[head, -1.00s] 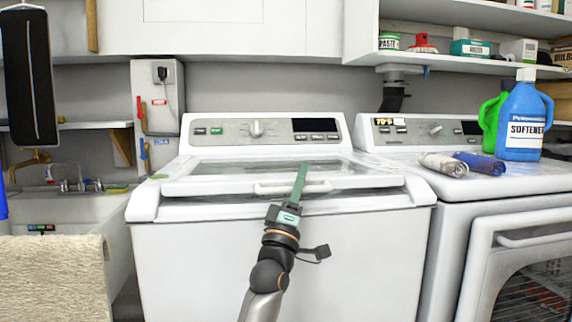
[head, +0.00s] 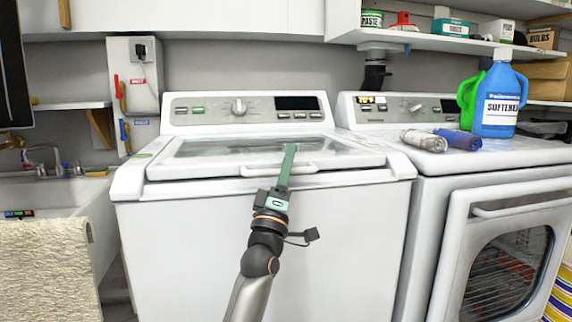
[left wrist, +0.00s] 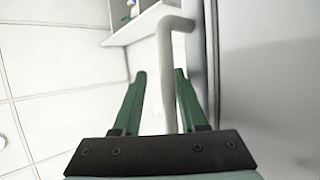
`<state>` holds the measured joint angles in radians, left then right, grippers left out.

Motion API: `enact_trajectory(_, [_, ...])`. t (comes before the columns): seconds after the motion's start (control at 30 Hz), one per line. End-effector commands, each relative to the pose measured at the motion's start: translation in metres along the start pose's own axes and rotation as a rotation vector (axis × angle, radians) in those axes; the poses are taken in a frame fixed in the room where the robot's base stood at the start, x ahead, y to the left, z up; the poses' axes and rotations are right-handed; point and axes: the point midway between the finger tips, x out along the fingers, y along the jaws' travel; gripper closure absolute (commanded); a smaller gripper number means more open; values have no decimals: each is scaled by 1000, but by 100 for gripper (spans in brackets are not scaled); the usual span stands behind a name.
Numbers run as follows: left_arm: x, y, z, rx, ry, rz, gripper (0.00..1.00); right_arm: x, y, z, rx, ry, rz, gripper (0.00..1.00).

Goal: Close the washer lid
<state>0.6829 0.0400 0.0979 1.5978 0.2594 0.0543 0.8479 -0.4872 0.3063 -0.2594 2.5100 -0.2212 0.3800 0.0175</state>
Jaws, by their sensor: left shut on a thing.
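The white washer (head: 262,255) stands in the middle of the head view. Its lid (head: 210,167), with a glass panel, lies almost level over the top. A thin dark line shows under its front edge; I cannot tell whether it is fully seated. A pale bar handle (head: 306,169) runs along the lid's front edge. My left gripper (head: 289,158) has green fingers and reaches over the front edge at the handle. In the left wrist view the handle bar (left wrist: 167,75) lies between the fingers (left wrist: 160,92), and the gripper is shut on it. My right gripper is not in view.
A front-loading machine (head: 470,230) stands close on the right, with a blue softener bottle (head: 499,100) and rolled items (head: 424,140) on top. A sink (head: 62,195) and a beige towel (head: 48,270) are at left. A shelf (head: 460,42) hangs above right.

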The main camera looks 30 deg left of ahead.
Motion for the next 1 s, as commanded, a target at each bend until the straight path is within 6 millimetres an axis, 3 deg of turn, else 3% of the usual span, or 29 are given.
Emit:
enact_trajectory(0.37, [-5, 2, 1, -2, -3, 2, 69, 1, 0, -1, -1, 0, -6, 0])
enact_trajectory(1.0, [-107, 0, 0, -1, -3, -2, 69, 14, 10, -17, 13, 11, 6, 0])
